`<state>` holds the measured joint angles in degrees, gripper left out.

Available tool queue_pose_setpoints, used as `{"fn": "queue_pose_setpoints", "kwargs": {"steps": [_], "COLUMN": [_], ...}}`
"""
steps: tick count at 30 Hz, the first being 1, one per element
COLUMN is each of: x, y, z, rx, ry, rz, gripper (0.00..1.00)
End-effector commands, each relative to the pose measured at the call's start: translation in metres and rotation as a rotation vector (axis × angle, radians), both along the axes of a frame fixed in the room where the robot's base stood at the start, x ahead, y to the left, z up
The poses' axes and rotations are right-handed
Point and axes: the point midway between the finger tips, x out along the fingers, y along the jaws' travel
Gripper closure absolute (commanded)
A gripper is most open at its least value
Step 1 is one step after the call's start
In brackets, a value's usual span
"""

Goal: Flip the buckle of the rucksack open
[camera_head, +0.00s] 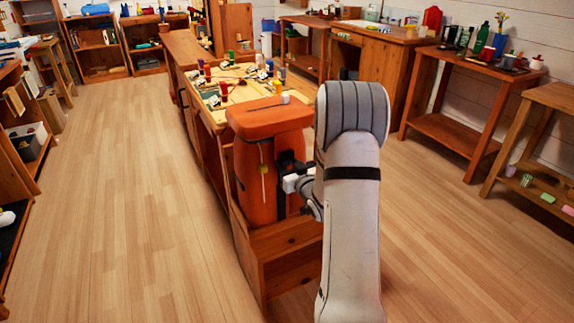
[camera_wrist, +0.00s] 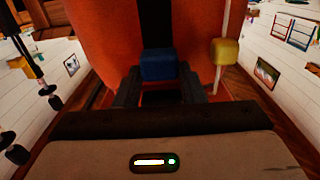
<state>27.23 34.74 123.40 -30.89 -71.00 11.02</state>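The orange rucksack (camera_head: 256,180) stands upright on a wooden surface at the near end of the long table, and its orange front fills the top of the wrist view (camera_wrist: 95,35). A blue block-like part, apparently the buckle (camera_wrist: 158,64), sits on a dark vertical strap (camera_wrist: 155,20). A yellow toggle (camera_wrist: 225,52) hangs on a pale cord to its right. My gripper (camera_wrist: 160,82) is close to the rucksack, its dark fingers apart on either side below the blue part; contact cannot be told. In the head view my gripper (camera_head: 290,165) is at the rucksack's right side, and the blue part is hidden.
The long wooden table (camera_head: 215,118) behind the rucksack holds several small colourful items. A wooden drawer unit (camera_head: 290,262) is below the rucksack. A side table (camera_head: 462,80) with bottles stands at the right wall. The floor (camera_head: 135,200) to the left is clear.

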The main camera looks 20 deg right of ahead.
Motion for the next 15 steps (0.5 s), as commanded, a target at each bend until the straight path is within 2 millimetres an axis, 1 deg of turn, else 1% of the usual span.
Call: {"fn": "queue_pose_setpoints", "kwargs": {"steps": [1,2,12,15], "x": [0.0,0.0,0.0001,0.0001], "y": [0.0001,0.0001,0.0004,0.0004], "z": [0.0001,0.0001,0.0001,0.0], "rx": [0.0,0.0,0.0,0.0], "ry": [0.0,0.0,0.0,0.0], "rz": [0.0,0.0,0.0,0.0], "gripper": [0.7,0.73,1.0,1.0]}}
